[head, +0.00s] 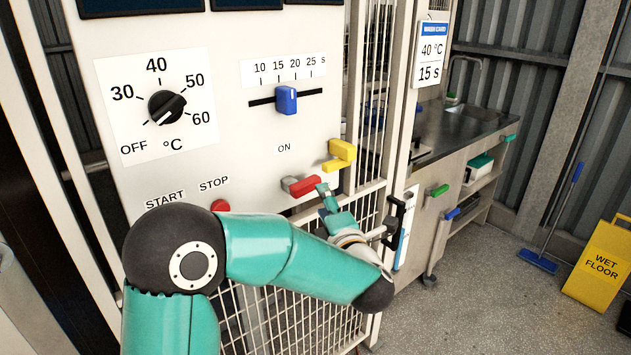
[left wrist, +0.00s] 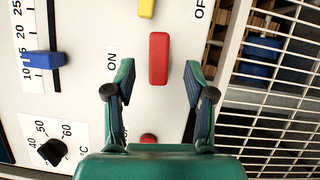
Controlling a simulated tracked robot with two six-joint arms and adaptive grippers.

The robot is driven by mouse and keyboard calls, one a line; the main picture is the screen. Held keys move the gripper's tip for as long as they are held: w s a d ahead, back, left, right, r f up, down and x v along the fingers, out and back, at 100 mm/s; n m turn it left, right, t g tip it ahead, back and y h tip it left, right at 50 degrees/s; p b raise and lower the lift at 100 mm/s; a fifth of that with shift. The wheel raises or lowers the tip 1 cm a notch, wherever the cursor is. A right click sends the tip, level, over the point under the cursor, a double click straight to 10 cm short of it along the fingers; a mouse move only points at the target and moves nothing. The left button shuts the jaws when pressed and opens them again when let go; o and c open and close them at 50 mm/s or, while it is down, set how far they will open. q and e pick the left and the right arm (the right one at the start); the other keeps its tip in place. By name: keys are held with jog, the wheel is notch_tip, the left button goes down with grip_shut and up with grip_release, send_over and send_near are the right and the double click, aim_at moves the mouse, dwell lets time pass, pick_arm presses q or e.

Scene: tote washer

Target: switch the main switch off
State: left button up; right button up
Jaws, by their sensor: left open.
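The main switch is a red handle (head: 304,186) on a grey hub, low on the white panel. It lies roughly sideways, below the printed ON. In the left wrist view the red handle (left wrist: 159,58) lies between the ON and OFF labels. My left gripper (head: 326,196) is at the right end of the handle, partly hidden behind my own arm. In the left wrist view my left gripper (left wrist: 159,78) is open and empty, its fingers apart with the handle ahead between them. Contact cannot be told. My right gripper is not in view.
A yellow handle (head: 340,154) sits just up and right of the red one. A red STOP button (head: 221,205), a temperature dial (head: 167,107) and a blue slider (head: 287,99) are also on the panel. A mesh door (head: 300,315) is below. A steel sink counter (head: 465,125) stands right.

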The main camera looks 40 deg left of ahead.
aim_at(301, 183)
pick_arm(q)
jog(key=p+x, duration=0.1)
jog(key=x, duration=0.6)
jog(key=shift+w+a+p, duration=0.1)
jog(key=shift+p, duration=0.2)
